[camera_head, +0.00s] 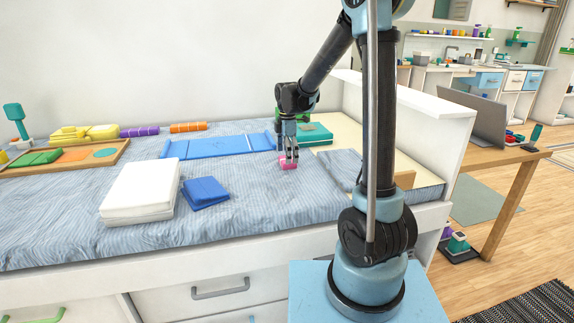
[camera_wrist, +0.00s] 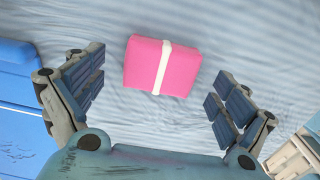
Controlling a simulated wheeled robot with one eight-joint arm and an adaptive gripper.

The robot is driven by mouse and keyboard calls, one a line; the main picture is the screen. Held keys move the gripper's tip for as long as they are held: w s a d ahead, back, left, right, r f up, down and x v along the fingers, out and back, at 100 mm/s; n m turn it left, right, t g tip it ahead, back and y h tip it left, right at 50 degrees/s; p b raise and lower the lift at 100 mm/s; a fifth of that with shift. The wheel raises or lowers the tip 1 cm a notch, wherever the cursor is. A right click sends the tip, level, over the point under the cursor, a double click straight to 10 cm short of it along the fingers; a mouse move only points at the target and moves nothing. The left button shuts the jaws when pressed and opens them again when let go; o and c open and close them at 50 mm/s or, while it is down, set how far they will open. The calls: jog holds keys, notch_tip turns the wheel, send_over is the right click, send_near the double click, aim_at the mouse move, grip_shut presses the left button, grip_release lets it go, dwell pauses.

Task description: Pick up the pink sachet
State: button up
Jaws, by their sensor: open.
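The pink sachet (camera_head: 288,163) lies on the striped blue bed cover, below my gripper (camera_head: 289,156) in the head view. In the wrist view the sachet (camera_wrist: 180,66) is a pink block with a white band around its middle, lying flat. My gripper (camera_wrist: 154,95) is open in the wrist view, its fingers left and right with a wide gap between them. The sachet shows between and a little beyond the fingertips, and neither finger visibly touches it. In the head view the fingers partly cover the sachet.
A folded blue cloth (camera_head: 204,191) and a white stack (camera_head: 141,192) lie nearer the front left. A folded striped cloth (camera_head: 342,167) lies to the right.

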jog(key=shift+f, duration=0.55)
jog(key=c, duration=1.1)
jog(key=shift+c, duration=0.2)
jog(key=shift+r, duration=0.15)
